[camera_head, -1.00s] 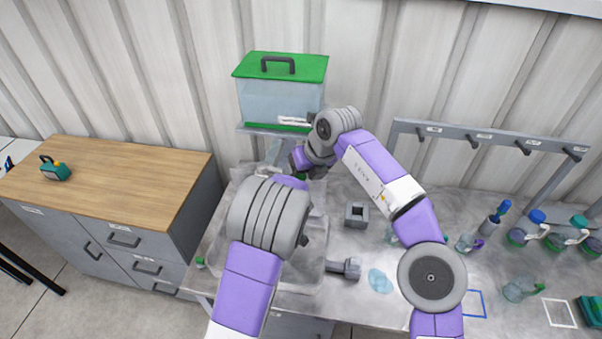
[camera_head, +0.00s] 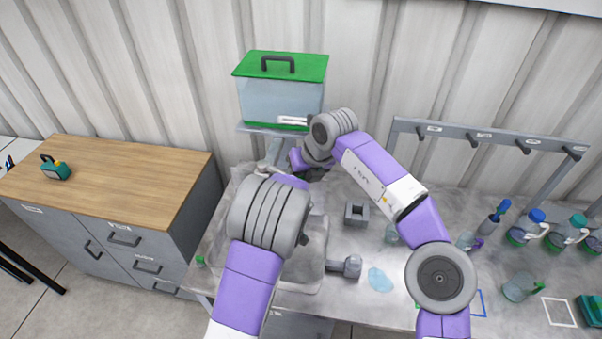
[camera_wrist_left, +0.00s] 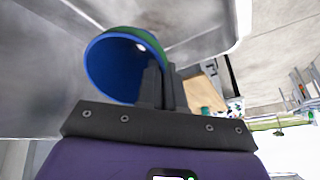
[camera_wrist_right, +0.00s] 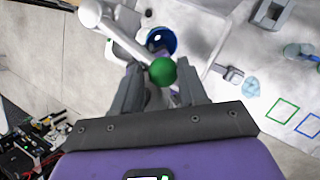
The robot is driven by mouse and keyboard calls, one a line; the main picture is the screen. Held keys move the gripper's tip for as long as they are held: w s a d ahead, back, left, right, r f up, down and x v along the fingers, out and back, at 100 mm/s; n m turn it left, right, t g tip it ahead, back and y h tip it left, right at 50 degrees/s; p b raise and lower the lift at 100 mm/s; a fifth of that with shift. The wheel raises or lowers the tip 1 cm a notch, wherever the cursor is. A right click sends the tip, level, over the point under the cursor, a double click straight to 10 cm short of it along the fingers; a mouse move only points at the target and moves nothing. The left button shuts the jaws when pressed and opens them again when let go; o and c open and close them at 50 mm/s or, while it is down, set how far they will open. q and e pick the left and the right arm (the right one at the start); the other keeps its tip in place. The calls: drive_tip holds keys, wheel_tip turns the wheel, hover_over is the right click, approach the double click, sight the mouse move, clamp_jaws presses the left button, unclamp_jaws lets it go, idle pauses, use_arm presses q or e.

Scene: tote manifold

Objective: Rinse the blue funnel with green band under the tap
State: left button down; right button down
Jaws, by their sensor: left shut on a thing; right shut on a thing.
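The blue funnel with green band (camera_wrist_left: 112,68) is held in my left gripper (camera_wrist_left: 160,85), shut on its rim, with the wide mouth facing the left wrist camera. It also shows in the right wrist view (camera_wrist_right: 157,42), beside and below the tap. My right gripper (camera_wrist_right: 160,82) is shut on the round green knob (camera_wrist_right: 163,71) by the pale tap pipe (camera_wrist_right: 97,16). I cannot make out running water. In the head view my arms hide the funnel and both fingertips.
The grey sink basin (camera_head: 300,286) lies under my arms. A green-lidded tank (camera_head: 281,98) stands behind. On the bench are a square grey holder (camera_head: 356,214), a blue puddle-like patch (camera_head: 379,280) and several bottles at right. A peg rack (camera_head: 450,135) stands behind them.

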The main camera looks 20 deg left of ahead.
drive_tip(key=shift+r, duration=0.15)
drive_tip(key=c, duration=1.1)
unclamp_jaws()
drive_tip(key=o, duration=0.5)
drive_tip(key=shift+w+a, duration=0.1)
drive_tip(key=v, duration=1.2)
